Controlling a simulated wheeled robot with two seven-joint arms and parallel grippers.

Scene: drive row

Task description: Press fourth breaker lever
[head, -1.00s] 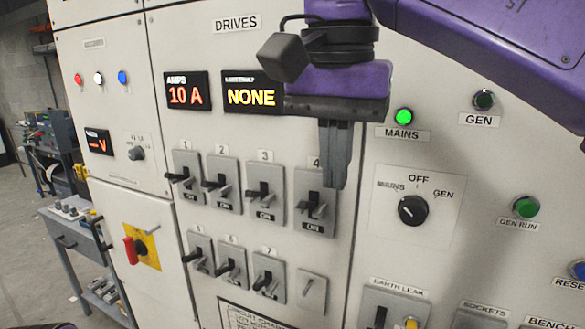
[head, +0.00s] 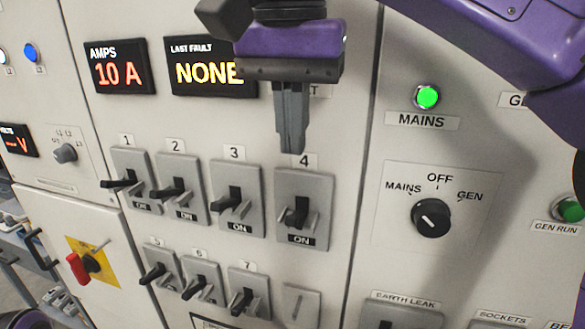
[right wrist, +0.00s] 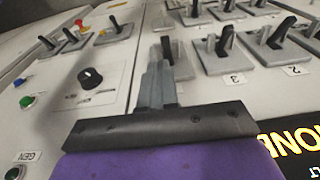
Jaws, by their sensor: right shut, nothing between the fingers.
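The fourth breaker (head: 303,208) is a grey plate with a black lever (head: 297,212), under the label 4 and above an ON label. My right gripper (head: 291,150) is shut and empty, its fingertips just above the top of this breaker in the head view. In the right wrist view the shut fingers (right wrist: 157,88) point toward the fourth lever (right wrist: 167,50) and partly cover its plate. I cannot tell whether they touch the panel. My left gripper is not in view.
Breakers 1 to 3 stand left of it, with breaker 3 (head: 236,200) closest. Breaker 7 (head: 245,293) and a blank plate (head: 300,304) are below. The MAINS/OFF/GEN selector (head: 431,217) and green MAINS lamp (head: 427,97) are to the right.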

